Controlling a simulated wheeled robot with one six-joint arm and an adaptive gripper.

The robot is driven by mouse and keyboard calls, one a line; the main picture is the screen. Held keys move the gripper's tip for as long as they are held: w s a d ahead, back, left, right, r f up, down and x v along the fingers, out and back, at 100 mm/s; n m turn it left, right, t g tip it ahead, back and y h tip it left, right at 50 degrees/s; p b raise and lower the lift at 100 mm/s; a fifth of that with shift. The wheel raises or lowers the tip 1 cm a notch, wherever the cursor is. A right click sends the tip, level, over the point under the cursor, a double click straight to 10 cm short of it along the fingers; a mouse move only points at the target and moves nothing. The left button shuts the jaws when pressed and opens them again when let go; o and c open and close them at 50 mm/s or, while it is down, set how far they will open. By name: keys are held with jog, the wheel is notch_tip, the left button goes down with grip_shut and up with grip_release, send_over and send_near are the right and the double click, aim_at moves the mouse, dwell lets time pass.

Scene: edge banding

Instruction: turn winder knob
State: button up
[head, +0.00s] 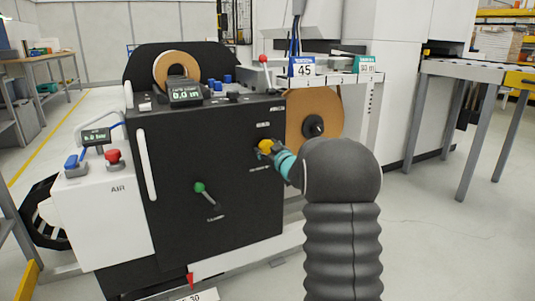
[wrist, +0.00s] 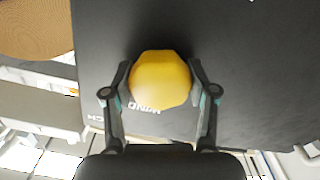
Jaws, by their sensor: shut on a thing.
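The winder knob (head: 265,145) is a yellow knob on the upper right of the black machine's front panel. In the wrist view the knob (wrist: 161,80) fills the space between the two fingers. My gripper (wrist: 162,88) is shut on the knob, with one finger on each side of it. In the head view my gripper (head: 272,151) reaches the knob from the right, and my arm hides part of the panel edge. Some lettering beside the knob is partly hidden in the wrist view.
The black cabinet (head: 165,215) carries a green-knobbed lever (head: 200,187) below and left of the knob. A white air box (head: 100,215) stands at the left. A brown roll (head: 306,108) sits behind my arm. The floor at the right is open.

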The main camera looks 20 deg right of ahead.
jog(key=shift+n, duration=1.5)
jog(key=o, duration=1.2)
jog(key=shift+c, duration=0.2)
jog(key=shift+s, duration=0.1)
jog(key=s, duration=1.1)
jog(key=shift+s+d, duration=0.2)
jog(key=shift+s, duration=0.2)
jog(key=shift+f, duration=0.1)
